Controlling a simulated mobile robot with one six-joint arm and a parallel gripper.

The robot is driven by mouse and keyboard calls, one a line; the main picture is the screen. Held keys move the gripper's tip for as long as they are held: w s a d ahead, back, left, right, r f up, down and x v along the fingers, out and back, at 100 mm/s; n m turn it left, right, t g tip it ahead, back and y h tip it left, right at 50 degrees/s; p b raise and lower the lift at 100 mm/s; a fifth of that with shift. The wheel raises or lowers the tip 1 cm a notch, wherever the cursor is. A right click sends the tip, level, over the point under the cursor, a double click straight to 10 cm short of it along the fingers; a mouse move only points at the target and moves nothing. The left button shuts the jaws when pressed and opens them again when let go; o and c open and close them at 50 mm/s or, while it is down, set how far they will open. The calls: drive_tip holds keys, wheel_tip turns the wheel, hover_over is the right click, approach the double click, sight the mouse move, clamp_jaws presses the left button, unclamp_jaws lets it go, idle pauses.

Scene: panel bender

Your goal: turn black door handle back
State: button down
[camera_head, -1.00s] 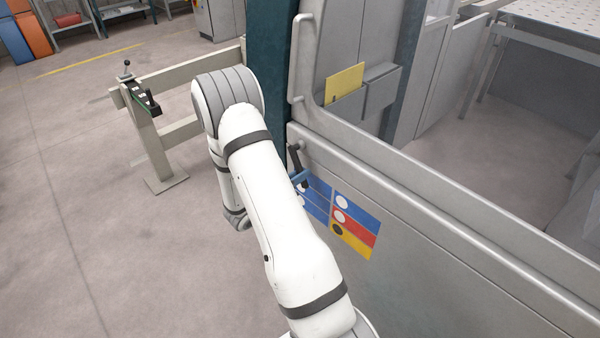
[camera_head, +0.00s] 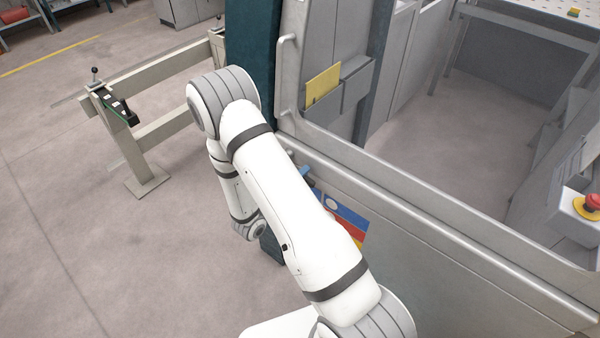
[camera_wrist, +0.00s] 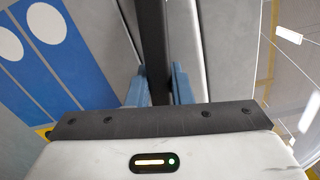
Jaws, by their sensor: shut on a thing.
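The black door handle (camera_wrist: 152,40) shows in the wrist view as a dark bar running up from between the two blue fingers. My gripper (camera_wrist: 158,88) is shut on it, with one finger on each side. In the head view, a blue part of my gripper (camera_head: 306,172) shows just past my white arm, close to the grey door panel (camera_head: 440,255) below its rail. My arm hides most of the handle there, so its exact angle cannot be told from that view.
Blue, red and yellow labels (camera_head: 345,222) are on the door below the handle. A yellow folder (camera_head: 323,83) sits in a grey holder. A beige rail stand (camera_head: 135,160) is at left. A red emergency button (camera_head: 592,202) is at right.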

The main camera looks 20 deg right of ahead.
drive_tip(key=shift+s+d+r+n+p, duration=0.1)
drive_tip(key=shift+d+r+n+p, duration=0.05)
drive_tip(key=shift+r+n+p, duration=0.3)
drive_tip(key=shift+s+d+r+n+p, duration=0.1)
drive_tip(key=shift+r+n+p, duration=0.25)
drive_tip(key=shift+n, duration=0.1)
drive_tip(key=shift+w+a+n, duration=0.1)
drive_tip(key=shift+a+n, duration=0.15)
drive_tip(key=shift+n, duration=0.15)
drive_tip(key=c, duration=1.4)
unclamp_jaws()
drive_tip(key=shift+a, duration=0.1)
drive_tip(key=shift+o, duration=0.6)
